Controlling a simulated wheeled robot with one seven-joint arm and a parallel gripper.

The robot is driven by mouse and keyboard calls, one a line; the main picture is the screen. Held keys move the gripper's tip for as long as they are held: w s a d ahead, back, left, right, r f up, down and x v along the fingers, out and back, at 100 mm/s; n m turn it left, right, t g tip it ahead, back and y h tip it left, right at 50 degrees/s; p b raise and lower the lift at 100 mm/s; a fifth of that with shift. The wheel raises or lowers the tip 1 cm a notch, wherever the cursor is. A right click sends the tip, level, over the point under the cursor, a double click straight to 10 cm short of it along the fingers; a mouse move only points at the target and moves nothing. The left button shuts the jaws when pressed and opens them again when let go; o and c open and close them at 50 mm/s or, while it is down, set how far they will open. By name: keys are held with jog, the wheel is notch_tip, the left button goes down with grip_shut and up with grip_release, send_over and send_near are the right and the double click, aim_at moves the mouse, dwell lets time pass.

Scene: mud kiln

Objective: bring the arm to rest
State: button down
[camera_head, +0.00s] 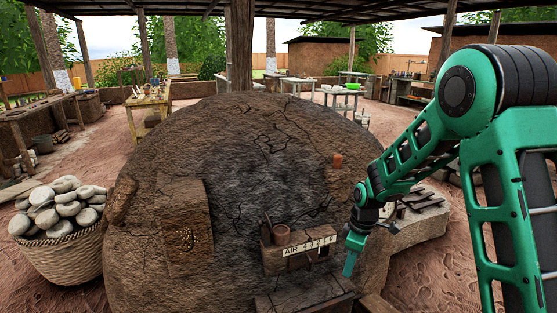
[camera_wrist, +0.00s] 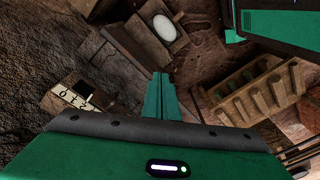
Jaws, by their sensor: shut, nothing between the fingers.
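My green arm comes in from the right in the head view and bends down toward the front of the domed mud kiln (camera_head: 245,130). My gripper (camera_head: 349,268) points downward just right of the kiln's ledge and the "AIR" scale plate (camera_head: 305,247). In the wrist view my gripper (camera_wrist: 160,80) shows its two green fingers together with nothing between them. The scale plate (camera_wrist: 76,98) lies to their left there, apart from the fingers.
A basket of stones (camera_head: 62,230) stands left of the kiln. A wooden rack with several rounded pieces (camera_wrist: 250,93) lies right of the fingers in the wrist view. A box with a white oval (camera_wrist: 164,27) is beyond them. Sandy ground (camera_head: 440,265) is open at the right.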

jog(key=s+d+r+m+h, duration=0.1)
jog(key=s+d+r+m, duration=0.8)
jog(key=s+d+r, duration=0.5)
jog(key=s+d+r+m, duration=0.1)
jog(key=s+m, duration=0.3)
jog(key=s, duration=0.6)
jog(key=s+d+r+m, duration=0.2)
jog(key=s+d+m, duration=0.2)
jog(key=s, duration=0.7)
jog(key=shift+d+r+m, duration=0.15)
jog(key=shift+d+m, duration=0.15)
jog(key=shift+m, duration=0.5)
